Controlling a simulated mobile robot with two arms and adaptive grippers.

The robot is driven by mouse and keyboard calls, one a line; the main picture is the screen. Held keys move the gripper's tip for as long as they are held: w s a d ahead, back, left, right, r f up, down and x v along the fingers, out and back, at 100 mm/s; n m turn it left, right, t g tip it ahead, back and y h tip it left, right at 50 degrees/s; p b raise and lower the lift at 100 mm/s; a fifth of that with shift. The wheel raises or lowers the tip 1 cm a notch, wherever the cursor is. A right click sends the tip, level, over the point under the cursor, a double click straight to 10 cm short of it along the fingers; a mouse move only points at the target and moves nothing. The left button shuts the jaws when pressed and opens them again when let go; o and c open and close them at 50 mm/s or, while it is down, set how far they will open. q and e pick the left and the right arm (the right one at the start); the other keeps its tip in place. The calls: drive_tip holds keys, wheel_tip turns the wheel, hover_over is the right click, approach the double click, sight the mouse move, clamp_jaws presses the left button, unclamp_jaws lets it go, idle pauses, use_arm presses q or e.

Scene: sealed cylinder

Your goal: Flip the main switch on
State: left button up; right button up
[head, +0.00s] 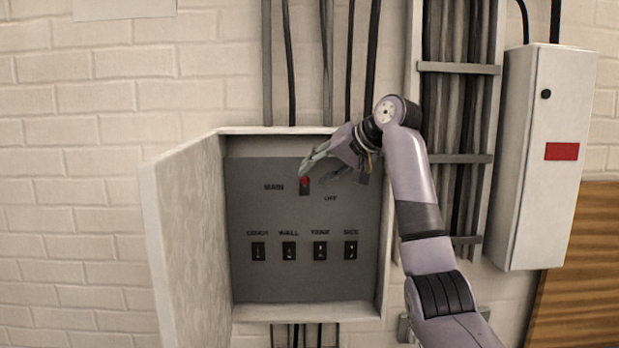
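The main switch (304,187) is on the grey panel (250,215) inside an open wall box. It has a red part at its top, with "MAIN" to its left and "OFF" to its lower right. My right gripper (313,175) reaches in from the upper right, its fingers apart and nothing seen between them. One fingertip is just above the red part, the other just right of it. I cannot tell whether either touches it. The fingers partly cover the panel near the switch, and its exact lever position is unclear. My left gripper is not in view.
The box door (185,240) stands open on the left. A row of several small black switches (289,251) runs below the main switch. A closed white cabinet (545,160) with a red label hangs at the right. Cables (290,65) run above the box.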

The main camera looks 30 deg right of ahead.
drive_tip(key=v, duration=0.8)
drive_tip(key=shift+r, duration=0.15)
